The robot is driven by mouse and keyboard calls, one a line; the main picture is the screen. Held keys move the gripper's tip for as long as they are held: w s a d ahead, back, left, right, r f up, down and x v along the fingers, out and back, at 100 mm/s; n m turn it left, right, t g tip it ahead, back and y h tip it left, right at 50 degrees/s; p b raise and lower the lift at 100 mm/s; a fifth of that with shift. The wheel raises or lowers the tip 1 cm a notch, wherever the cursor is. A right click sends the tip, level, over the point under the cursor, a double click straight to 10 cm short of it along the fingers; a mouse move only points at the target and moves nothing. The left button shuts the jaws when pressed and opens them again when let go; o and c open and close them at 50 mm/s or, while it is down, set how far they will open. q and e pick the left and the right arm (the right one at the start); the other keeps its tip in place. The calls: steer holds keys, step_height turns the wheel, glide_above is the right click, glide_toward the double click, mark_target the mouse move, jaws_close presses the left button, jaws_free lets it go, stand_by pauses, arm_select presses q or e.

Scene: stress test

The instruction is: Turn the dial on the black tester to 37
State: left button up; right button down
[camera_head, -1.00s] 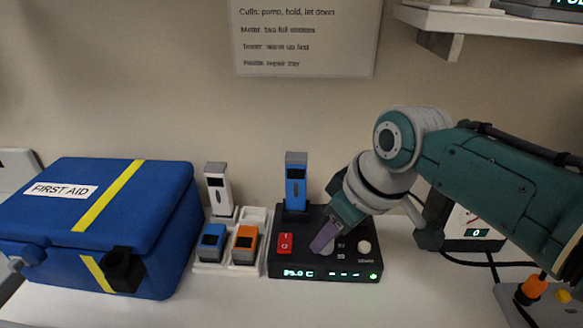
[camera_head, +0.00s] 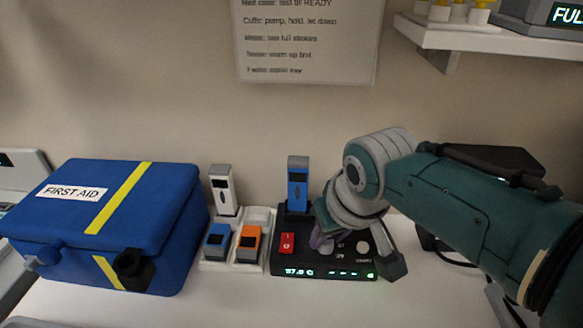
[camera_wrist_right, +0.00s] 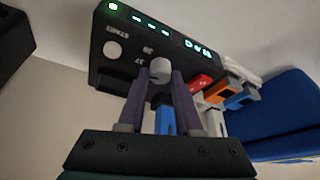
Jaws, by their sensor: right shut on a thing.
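The black tester (camera_head: 345,264) stands on the counter, with a red switch (camera_head: 287,243), a pale round button (camera_head: 362,247) and a lit display (camera_head: 300,272). The display is blurred but seems to read 37.0 C. In the right wrist view the tester (camera_wrist_right: 120,75) shows its grey dial (camera_wrist_right: 159,69) between the two purple fingers of my right gripper (camera_wrist_right: 159,77). Marks 37 and 38 show beside the dial. In the head view my right gripper (camera_head: 321,240) is shut on the dial and hides most of it. My left gripper is out of view.
A blue probe (camera_head: 298,186) stands upright at the tester's back. A white holder (camera_head: 258,216) with a white, a blue and an orange device is left of it, then a blue first aid case (camera_head: 150,200). A shelf (camera_head: 470,34) juts out at upper right.

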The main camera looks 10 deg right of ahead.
steer(key=c, duration=0.6)
jaws_free()
steer(key=shift+r, duration=0.1)
steer(key=shift+s+r+p, duration=0.1)
steer(key=shift+r+p, duration=0.25)
steer(key=shift+p, duration=0.05)
steer(key=p+v, duration=0.4)
steer(key=v, duration=0.5)
steer(key=shift+s, duration=0.1)
